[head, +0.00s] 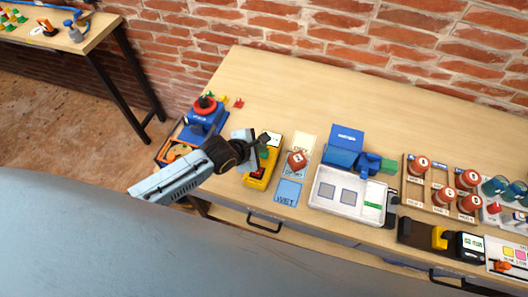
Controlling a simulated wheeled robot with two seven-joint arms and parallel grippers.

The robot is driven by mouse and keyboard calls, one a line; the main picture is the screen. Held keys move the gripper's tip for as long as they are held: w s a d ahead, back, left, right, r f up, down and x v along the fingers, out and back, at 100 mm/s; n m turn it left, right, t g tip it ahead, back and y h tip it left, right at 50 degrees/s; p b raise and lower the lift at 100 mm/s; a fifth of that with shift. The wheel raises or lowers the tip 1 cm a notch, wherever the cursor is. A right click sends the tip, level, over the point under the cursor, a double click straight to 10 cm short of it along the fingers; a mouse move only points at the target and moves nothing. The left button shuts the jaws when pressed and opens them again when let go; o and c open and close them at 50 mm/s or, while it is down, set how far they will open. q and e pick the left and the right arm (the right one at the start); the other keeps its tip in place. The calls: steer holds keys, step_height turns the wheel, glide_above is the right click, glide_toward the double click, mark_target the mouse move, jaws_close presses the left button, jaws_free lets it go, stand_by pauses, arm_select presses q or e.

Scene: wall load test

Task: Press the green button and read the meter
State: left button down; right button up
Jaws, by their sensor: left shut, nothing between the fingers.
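A yellow meter (273,158) lies near the left part of the wooden table, with a pale display at its far end and a red and dark patch at its near end. A small dark green spot shows on it beside my fingertips; I cannot tell if it is the button. My left gripper (258,150) comes in from the left and is shut and empty, its tips over or against the meter's left side. I cannot tell if they touch. The gripper hides part of the meter, and the display is too small to read. My right gripper is not in view.
A blue device with a red top (205,117) stands left of the meter. The table's back is clear.

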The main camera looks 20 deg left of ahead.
mark_target(261, 156)
arm_select(q)
steer(key=shift+f, duration=0.1)
steer(key=shift+f, duration=0.35)
steer(key=shift+f, duration=0.45)
stand_by(0.6)
stand_by(0.3)
steer(key=shift+r+p, duration=0.9)
step_height(261, 156, up, 3)
steer(key=p, duration=0.3)
steer(key=shift+r+p, duration=0.15)
steer(key=shift+p, duration=0.2)
steer(key=shift+r+p, duration=0.75)
steer(key=shift+r, duration=0.15)
